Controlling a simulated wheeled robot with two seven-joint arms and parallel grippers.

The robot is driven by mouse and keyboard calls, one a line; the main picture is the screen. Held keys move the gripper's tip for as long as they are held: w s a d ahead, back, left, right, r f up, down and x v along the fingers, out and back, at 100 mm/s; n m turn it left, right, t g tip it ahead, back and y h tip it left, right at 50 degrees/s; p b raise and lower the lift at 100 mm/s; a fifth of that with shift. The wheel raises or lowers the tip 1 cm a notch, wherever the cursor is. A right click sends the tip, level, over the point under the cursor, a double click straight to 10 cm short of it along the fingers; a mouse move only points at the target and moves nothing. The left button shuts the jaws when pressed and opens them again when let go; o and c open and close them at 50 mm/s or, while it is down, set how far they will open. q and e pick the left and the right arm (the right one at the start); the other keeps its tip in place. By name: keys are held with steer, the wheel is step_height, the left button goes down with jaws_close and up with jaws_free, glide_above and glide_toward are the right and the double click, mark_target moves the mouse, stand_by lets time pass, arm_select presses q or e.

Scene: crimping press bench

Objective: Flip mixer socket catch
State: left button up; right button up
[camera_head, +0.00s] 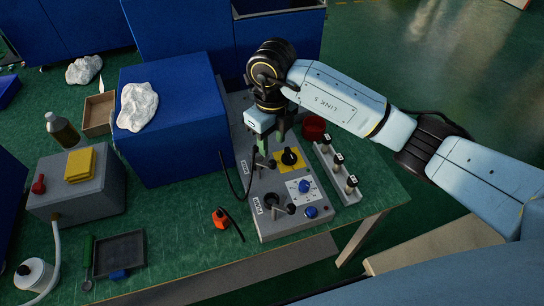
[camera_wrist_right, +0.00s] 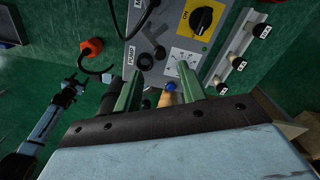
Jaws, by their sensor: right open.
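The grey control panel (camera_head: 262,225) stands on the green bench, with two sockets along its left side. The lower socket (camera_head: 272,201) has the PUMP label, a dark round body and a lever. In the right wrist view my right gripper (camera_wrist_right: 160,88) has its green fingers apart with nothing held, over the panel.
A black knob on a yellow plate (camera_head: 289,157), a white dial (camera_head: 304,187) and a blue button (camera_head: 311,212) sit on the panel's right. A switch strip (camera_head: 336,170) and red cylinder (camera_head: 313,127) stand beyond. An orange plug (camera_head: 220,217) and blue box (camera_head: 175,130) lie left.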

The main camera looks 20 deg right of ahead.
mark_target(272, 161)
step_height(272, 161, down, 7)
stand_by(0.3)
jaws_close()
